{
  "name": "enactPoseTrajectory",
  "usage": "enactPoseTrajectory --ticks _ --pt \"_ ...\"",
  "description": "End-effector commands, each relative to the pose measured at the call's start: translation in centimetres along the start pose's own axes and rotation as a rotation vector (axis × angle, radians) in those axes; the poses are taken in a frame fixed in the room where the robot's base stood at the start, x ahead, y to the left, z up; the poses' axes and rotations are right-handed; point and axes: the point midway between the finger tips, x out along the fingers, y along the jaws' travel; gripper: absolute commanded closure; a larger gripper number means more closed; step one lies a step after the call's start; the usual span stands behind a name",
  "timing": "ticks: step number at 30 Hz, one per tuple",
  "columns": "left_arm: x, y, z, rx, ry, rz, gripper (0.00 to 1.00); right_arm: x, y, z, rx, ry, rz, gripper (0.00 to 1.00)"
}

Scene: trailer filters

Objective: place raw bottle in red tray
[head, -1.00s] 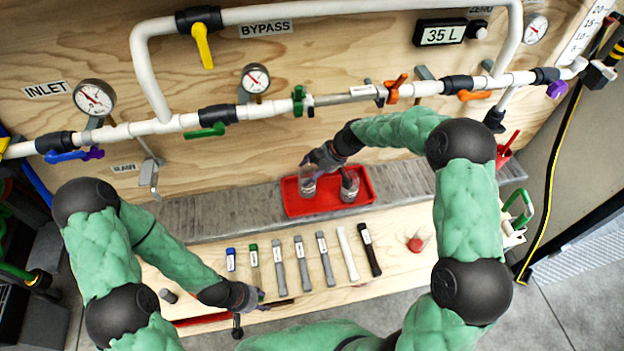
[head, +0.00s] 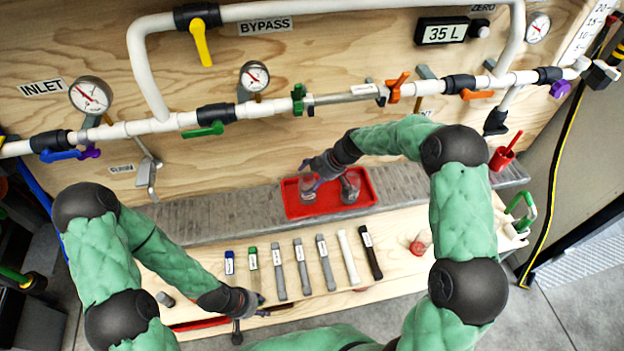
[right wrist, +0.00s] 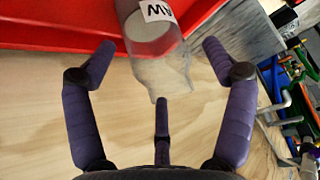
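The red tray (head: 330,212) sits on the grey ledge below the pipe panel. Two clear bottles stand in it, a left one (head: 307,190) and a right one (head: 350,190). My right gripper (head: 312,176) is over the tray at the left bottle, partly covering it. In the right wrist view, a clear bottle (right wrist: 160,65) bears a white label reading "AW", the rest out of sight. It appears beyond my open, spread fingers (right wrist: 160,70), which do not close on it. My left gripper (head: 250,302) is low at the bench's front left; its fingers are unclear.
Several labelled strips (head: 300,265) lie in a row on the wooden bench (head: 400,262). A small red-topped container (head: 418,247) stands at the right. Pipes and valves (head: 215,116) run above the tray.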

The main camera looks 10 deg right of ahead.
Motion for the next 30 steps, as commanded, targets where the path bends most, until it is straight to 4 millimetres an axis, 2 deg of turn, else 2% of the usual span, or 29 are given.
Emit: enactPoseTrajectory --ticks 11,24,30 --pt "-0.6 0.2 0.0 0.0 0.0 0.0 0.6 -0.4 0.0 -0.2 0.0 0.0 0.0 0.16" --pt "-2.9 1.0 0.1 0.0 0.0 0.0 0.6 -8.8 0.0 -0.3 0.001 0.0 0.002 0.16" --pt "-3.5 1.2 0.1 0.0 0.0 0.0 0.6 -11.4 0.0 -0.2 0.001 0.0 0.002 0.16"
